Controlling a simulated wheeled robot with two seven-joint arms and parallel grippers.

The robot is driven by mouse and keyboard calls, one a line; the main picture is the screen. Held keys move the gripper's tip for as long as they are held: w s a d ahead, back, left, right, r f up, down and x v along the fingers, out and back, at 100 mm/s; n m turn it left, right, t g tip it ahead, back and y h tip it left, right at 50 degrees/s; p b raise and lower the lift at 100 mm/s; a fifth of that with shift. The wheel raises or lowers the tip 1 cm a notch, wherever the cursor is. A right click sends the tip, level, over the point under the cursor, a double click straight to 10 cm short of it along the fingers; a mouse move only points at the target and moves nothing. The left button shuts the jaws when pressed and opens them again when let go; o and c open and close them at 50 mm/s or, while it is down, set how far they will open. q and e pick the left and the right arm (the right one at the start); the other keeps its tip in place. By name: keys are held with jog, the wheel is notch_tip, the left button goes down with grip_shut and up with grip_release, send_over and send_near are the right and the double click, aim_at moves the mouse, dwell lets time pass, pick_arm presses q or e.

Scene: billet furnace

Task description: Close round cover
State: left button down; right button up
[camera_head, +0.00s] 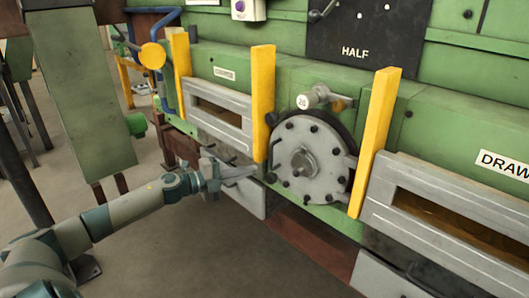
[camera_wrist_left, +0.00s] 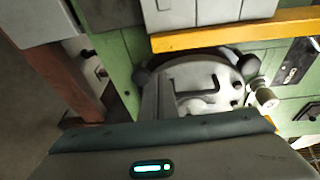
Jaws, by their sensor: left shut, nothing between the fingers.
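The round cover (camera_head: 312,160) is a grey disc with dark bolts around its rim and a hub in its middle. It sits on the green furnace front between two yellow posts, with a dark ring showing behind its upper edge. I cannot tell whether it lies flush. In the left wrist view the cover (camera_wrist_left: 228,82) is partly hidden by my gripper. My left gripper (camera_head: 254,171) is shut and empty, with its tips just left of the cover's lower left edge; contact is unclear. My right gripper is out of view.
Yellow posts (camera_head: 262,103) (camera_head: 376,140) stand out on both sides of the cover. A cylindrical fitting labelled 20 (camera_head: 315,97) projects above it. Grey slotted frames (camera_head: 216,118) (camera_head: 450,225) flank it. Open floor (camera_head: 220,255) lies in front on the left.

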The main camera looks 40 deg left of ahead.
pick_arm(q)
jog(key=s+d+r+n+t+y+p, duration=0.2)
jog(key=s+y, duration=0.4)
jog(key=s, duration=0.4)
notch_tip(320, 180, up, 2)
jog(key=shift+d+r+n+t+p, duration=0.25)
jog(key=shift+d+n+p, duration=0.2)
jog(key=shift+n+p, duration=0.55)
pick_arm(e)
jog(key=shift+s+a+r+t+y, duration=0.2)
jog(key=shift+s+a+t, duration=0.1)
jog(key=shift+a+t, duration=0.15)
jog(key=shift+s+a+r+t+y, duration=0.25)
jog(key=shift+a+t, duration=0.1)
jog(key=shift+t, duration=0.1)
pick_arm(q)
jog(key=shift+w, duration=0.1)
jog(key=w+d+p, duration=0.1)
jog(key=w+p, duration=0.3)
jog(key=w, duration=0.9)
jog(key=shift+w, duration=0.4)
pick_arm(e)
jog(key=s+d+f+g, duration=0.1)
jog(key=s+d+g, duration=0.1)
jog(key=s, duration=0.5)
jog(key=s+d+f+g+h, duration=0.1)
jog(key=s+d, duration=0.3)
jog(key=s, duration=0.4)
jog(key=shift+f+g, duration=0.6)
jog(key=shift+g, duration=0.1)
